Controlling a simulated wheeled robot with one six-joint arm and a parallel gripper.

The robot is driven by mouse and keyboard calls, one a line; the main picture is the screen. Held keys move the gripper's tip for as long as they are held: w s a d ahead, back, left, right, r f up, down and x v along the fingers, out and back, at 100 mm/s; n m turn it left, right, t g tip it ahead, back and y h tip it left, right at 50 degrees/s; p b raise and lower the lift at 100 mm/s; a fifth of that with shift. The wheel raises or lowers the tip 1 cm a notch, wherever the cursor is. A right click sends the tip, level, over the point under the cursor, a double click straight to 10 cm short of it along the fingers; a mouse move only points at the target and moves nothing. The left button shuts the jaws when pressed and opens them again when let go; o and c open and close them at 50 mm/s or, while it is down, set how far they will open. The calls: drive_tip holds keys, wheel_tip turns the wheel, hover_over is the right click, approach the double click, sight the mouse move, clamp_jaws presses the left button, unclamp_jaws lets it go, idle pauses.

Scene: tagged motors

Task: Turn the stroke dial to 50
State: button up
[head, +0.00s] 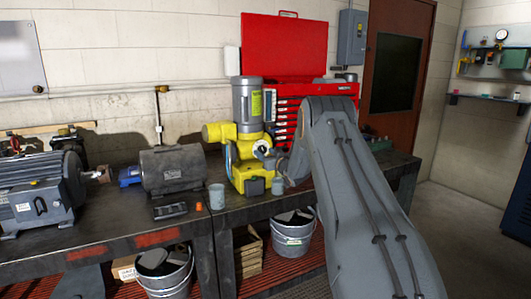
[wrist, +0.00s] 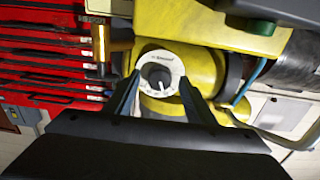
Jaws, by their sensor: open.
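The stroke dial (wrist: 158,72) shows in the wrist view as a dark round knob with a light pointer inside a pale ring with printed marks. The numbers are too small to read. It sits on a yellow pump body (wrist: 200,62). My gripper (wrist: 159,84) is open, with one finger on each side of the dial. I cannot tell whether the fingers touch it. In the head view, the yellow pump (head: 220,131) with a grey motor on top stands on the bench, and my gripper (head: 272,160) is at its right side, partly hidden by my arm.
A red tool chest (head: 290,88) stands behind the pump. A grey motor (head: 172,168), a grey cup (head: 217,197) and a small orange item (head: 199,206) are on the bench (head: 110,230) to the left. Buckets (head: 292,238) stand under it.

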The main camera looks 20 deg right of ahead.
drive_tip(key=shift+w, duration=0.3)
drive_tip(key=shift+c, duration=0.5)
drive_tip(key=c, duration=0.9)
drive_tip(key=shift+f+m+b, duration=0.15)
drive_tip(key=shift+m+b, duration=0.85)
drive_tip(key=shift+m, duration=0.2)
drive_tip(key=shift+c, duration=0.2)
drive_tip(key=shift+m+b, duration=0.55)
drive_tip(key=shift+m, duration=0.75)
drive_tip(key=o, duration=1)
drive_tip(key=shift+o, duration=0.2)
drive_tip(key=shift+s, duration=0.1)
drive_tip(key=s+b, duration=0.1)
drive_tip(key=s, duration=0.6)
drive_tip(key=shift+s+b, duration=0.35)
